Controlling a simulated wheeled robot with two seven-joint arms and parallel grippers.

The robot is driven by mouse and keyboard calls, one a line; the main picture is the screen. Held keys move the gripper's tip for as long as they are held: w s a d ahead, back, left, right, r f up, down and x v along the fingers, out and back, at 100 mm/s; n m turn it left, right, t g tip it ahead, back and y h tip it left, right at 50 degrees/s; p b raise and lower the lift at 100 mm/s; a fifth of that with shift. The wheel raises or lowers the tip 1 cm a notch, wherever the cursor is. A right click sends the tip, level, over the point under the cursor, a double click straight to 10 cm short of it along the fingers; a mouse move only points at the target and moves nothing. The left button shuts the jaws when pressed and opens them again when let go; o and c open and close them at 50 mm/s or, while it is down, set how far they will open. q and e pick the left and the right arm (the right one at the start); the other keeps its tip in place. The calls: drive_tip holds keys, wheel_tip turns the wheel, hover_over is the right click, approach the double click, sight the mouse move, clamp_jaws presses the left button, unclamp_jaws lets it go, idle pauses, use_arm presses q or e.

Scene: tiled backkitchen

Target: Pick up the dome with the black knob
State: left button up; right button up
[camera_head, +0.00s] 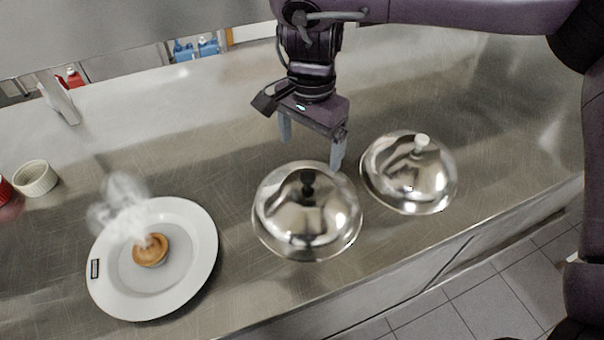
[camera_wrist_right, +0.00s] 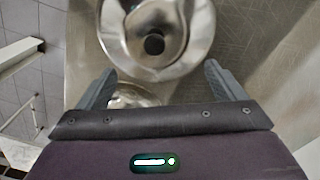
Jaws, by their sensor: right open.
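The dome with the black knob (camera_head: 307,222) is a shiny metal cover resting on the steel counter, near the middle of the head view. Its black knob (camera_head: 308,181) is on top. My right gripper (camera_head: 311,152) points down above the counter just behind this dome, with its fingers apart and nothing between them. In the right wrist view the black-knob dome (camera_wrist_right: 178,22) lies ahead of the open fingers (camera_wrist_right: 158,85), its knob roughly centred between them. A second dome with a light knob (camera_head: 407,177) stands just to the right. My left gripper is not in view.
A white plate (camera_head: 202,245) with a small steaming brown pastry (camera_head: 150,250) lies to the left. A white ramekin (camera_head: 35,178) stands at the far left. The counter's front edge runs close below the domes. The counter (camera_head: 180,140) behind the plate is clear.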

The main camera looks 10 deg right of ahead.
sight(308, 177)
drive_tip(key=shift+w+f, duration=0.2)
drive_tip(key=shift+w, duration=0.05)
drive_tip(key=shift+f, duration=0.35)
drive_tip(key=shift+s+a+f+p, duration=0.1)
drive_tip(key=shift+s+f+p, duration=0.1)
drive_tip(key=shift+s+f, duration=0.3)
drive_tip(key=shift+s+f+p, duration=0.15)
drive_tip(key=shift+s+f, duration=0.1)
drive_tip(key=shift+f, duration=0.4)
wheel_tip(308, 177, down, 4)
drive_tip(key=shift+s+a+f+p, duration=0.1)
drive_tip(key=shift+a+p, duration=0.05)
drive_tip(key=shift+p, duration=0.35)
drive_tip(key=shift+s, duration=0.2)
drive_tip(key=c, duration=1.3)
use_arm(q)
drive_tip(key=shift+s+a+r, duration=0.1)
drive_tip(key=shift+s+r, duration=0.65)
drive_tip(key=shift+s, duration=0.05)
use_arm(e)
drive_tip(key=c, duration=0.6)
